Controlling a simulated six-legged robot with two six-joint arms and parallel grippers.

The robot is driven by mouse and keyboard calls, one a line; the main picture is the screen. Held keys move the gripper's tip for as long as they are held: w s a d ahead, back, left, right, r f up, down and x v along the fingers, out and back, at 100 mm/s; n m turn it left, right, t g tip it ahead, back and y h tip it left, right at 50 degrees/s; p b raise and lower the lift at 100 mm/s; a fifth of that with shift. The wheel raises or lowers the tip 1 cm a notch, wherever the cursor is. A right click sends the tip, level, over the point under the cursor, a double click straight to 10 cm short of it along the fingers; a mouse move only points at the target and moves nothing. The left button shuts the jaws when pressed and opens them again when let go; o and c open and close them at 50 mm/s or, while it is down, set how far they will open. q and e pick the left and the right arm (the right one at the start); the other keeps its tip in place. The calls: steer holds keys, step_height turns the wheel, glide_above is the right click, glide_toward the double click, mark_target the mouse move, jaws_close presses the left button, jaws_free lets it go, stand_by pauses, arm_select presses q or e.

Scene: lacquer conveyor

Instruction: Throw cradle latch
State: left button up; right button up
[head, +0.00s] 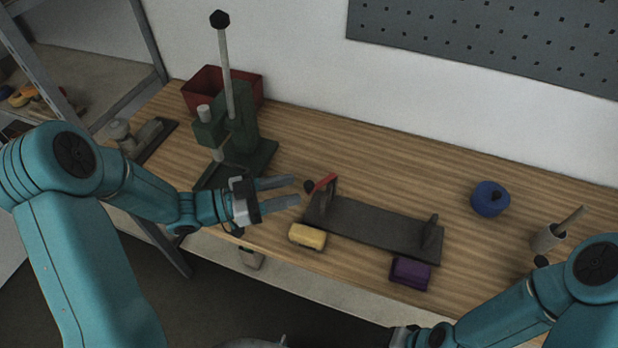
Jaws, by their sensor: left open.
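The cradle (375,226) is a dark grey base with an upright at each end, lying on the wooden bench. A red latch lever (326,182) sits at the top of its left upright, with a dark round knob just left of it. My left gripper (297,191) is open and empty, its two fingers pointing right toward the latch. The fingertips look just short of the knob and upright; whether they touch cannot be told. My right gripper (400,338) is at the bottom edge, largely cut off, and its fingers cannot be made out.
A yellow block (307,236) and a purple block (410,273) lie at the cradle's front side. A green press (237,125) with a tall lever and a red bin (202,87) stand behind left. A blue round object (490,198) and a cup (548,238) are right.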

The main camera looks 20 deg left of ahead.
mark_target(310, 183)
arm_select(q)
steer(key=x, duration=0.4)
steer(key=shift+w+f+p, duration=0.1)
steer(key=shift+w+p, duration=0.3)
steer(key=shift+w, duration=0.1)
steer(key=shift+w+d, duration=0.1)
steer(key=shift+d, duration=0.45)
steer(key=shift+w, duration=0.15)
jaws_close()
steer(key=shift+w+a+m+g+h+b, duration=0.35)
steer(key=shift+m+g, duration=0.25)
steer(key=shift+g, duration=0.2)
steer(key=shift+w+a+m+g+h, duration=0.1)
steer(key=shift+a+m+g+h, duration=0.1)
steer(key=shift+m+g+h, duration=0.35)
steer(key=shift+w+a+m+g+h, duration=0.1)
steer(key=shift+w+a+m+g, duration=0.2)
steer(key=shift+g, duration=0.45)
steer(key=shift+s+d, duration=0.1)
steer(key=shift+s, duration=0.05)
